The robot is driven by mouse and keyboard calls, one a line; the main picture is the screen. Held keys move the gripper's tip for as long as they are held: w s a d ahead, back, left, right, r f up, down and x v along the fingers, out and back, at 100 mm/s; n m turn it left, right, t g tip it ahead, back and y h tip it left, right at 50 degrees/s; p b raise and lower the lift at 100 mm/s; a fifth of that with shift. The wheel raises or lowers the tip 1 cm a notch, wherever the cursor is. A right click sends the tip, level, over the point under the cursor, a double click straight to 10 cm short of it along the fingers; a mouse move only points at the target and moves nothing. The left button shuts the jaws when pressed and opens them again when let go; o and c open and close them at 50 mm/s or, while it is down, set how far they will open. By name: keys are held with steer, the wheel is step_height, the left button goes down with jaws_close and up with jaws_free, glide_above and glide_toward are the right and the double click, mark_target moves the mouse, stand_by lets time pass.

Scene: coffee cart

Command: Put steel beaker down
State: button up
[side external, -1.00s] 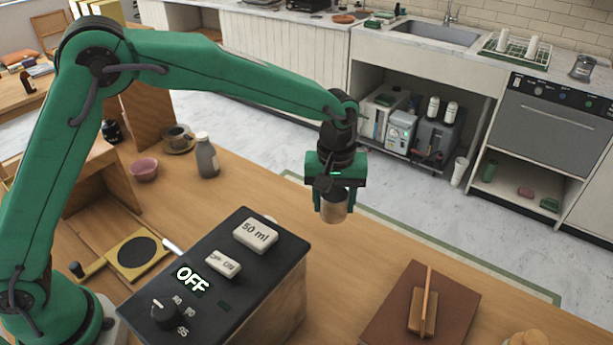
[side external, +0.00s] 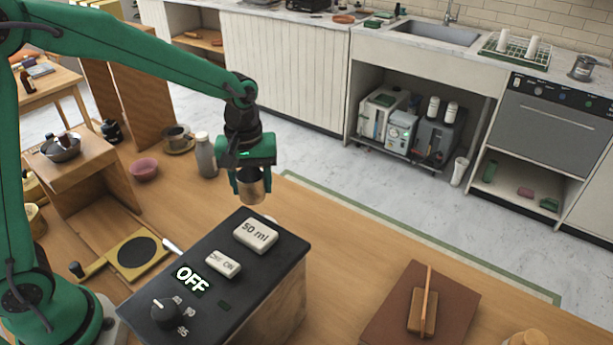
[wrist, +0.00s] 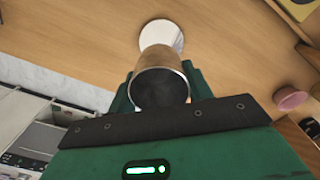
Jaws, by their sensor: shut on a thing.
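The steel beaker (side external: 252,191) is held by my gripper (side external: 252,180), which is shut around it. The beaker looks upright and hangs above the wooden counter, just behind the black-topped control box. In the wrist view the beaker (wrist: 160,78) sits between the two green fingers (wrist: 160,92), its dark open mouth towards the camera. A white round thing (wrist: 162,33) shows beyond the beaker and is partly hidden by it; I cannot tell what it is.
The control box (side external: 283,256) reads OFF and stands close in front of the beaker. A grey bottle (side external: 206,158) and pink bowl (side external: 144,169) stand to the left. A brown board (side external: 383,315) lies at the front right. Wooden counter between box and board is clear.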

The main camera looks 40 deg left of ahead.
steer(key=s+a+n, duration=0.1)
steer(key=s+a, duration=0.6)
steer(key=s, duration=0.1)
steer(key=shift+a+f, duration=0.2)
steer(key=shift+f, duration=0.05)
steer(key=shift+w+a, duration=0.1)
glide_above(190, 211)
step_height(190, 211, down, 7)
steer(key=shift+f, duration=2)
steer(key=shift+f, duration=0.1)
steer(key=o, duration=1)
